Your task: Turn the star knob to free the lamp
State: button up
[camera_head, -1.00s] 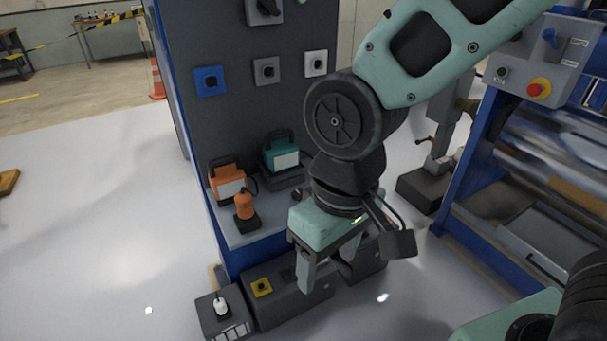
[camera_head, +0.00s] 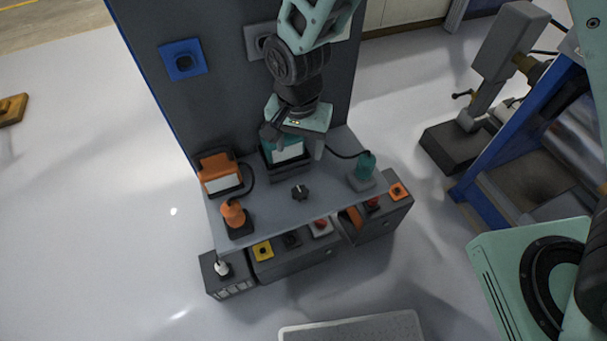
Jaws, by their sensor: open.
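A black star knob (camera_head: 299,192) stands on the grey shelf (camera_head: 270,209), just in front of the dark cradle (camera_head: 290,169). A teal lamp (camera_head: 287,153) with a pale front panel sits in that cradle; its upper part is hidden behind my gripper. My gripper (camera_head: 297,145) is open and points down at the lamp's top, behind the knob and apart from it. I cannot tell whether a finger touches the lamp. An orange lamp (camera_head: 219,174) stands to the left.
An orange plug (camera_head: 234,216) and a teal plug (camera_head: 363,168) with cables stand on the shelf. The dark panel (camera_head: 225,105) rises behind. Grey boxes with switches (camera_head: 303,251) lie below the front edge. A blue-framed machine (camera_head: 510,150) is at right.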

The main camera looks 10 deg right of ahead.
aim_at(300, 191)
notch_tip(300, 191, down, 16)
jog(key=p, duration=0.3)
jog(key=shift+s+f, duration=0.1)
jog(key=shift+f, duration=0.1)
jog(key=shift+c, duration=0.3)
jog(key=c, duration=0.9)
